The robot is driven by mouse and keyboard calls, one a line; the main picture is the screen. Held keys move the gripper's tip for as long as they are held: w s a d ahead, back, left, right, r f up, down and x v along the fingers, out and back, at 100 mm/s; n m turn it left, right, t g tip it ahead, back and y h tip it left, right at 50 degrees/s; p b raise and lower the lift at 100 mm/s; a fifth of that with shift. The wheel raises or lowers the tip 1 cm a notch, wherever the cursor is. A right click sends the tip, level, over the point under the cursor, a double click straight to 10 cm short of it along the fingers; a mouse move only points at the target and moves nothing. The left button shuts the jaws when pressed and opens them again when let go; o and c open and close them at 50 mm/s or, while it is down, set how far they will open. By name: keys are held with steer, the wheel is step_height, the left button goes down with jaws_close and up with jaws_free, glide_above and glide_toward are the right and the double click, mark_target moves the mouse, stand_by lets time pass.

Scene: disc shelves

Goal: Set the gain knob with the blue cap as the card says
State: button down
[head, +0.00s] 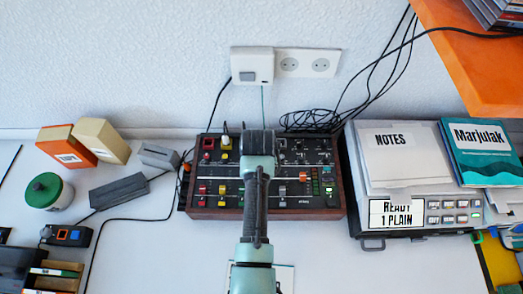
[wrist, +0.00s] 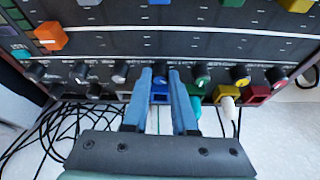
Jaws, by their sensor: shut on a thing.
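The dark mixing console (head: 335,196) stands on the desk in the head view. My gripper (head: 257,145) reaches over its middle and hides part of its upper rows. In the wrist view a row of dark knobs with coloured caps runs along the console's edge. My gripper (wrist: 160,73) is shut around the blue-capped gain knob (wrist: 160,82), one finger on each side. The fingers cover much of it, and I cannot read its pointer or scale. A pale card or sheet (head: 284,277) lies at the bottom of the head view, mostly hidden by my arm, its writing unreadable.
A green-capped knob (wrist: 200,79) and a yellow-capped knob (wrist: 240,75) sit close to the right finger. A white plug (wrist: 228,106) stands in a socket nearby. A printer with a notes sheet (head: 398,155) stands right of the console; black cables lie behind it.

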steer(key=n, duration=0.1)
steer(key=n+y, duration=0.1)
steer(key=n, duration=0.1)
steer(key=shift+d+r+n+y+p, duration=0.1)
steer(key=shift+d+n+y+p, duration=0.2)
steer(key=shift+p, duration=0.1)
steer(key=n+y, duration=0.1)
steer(key=n, duration=0.3)
steer(key=shift+w+g, duration=0.1)
steer(key=shift+g, duration=0.3)
steer(key=shift+n+y+b, duration=0.3)
steer(key=c, duration=1)
jaws_free()
steer(key=v, duration=1.3)
steer(key=shift+p, duration=0.35)
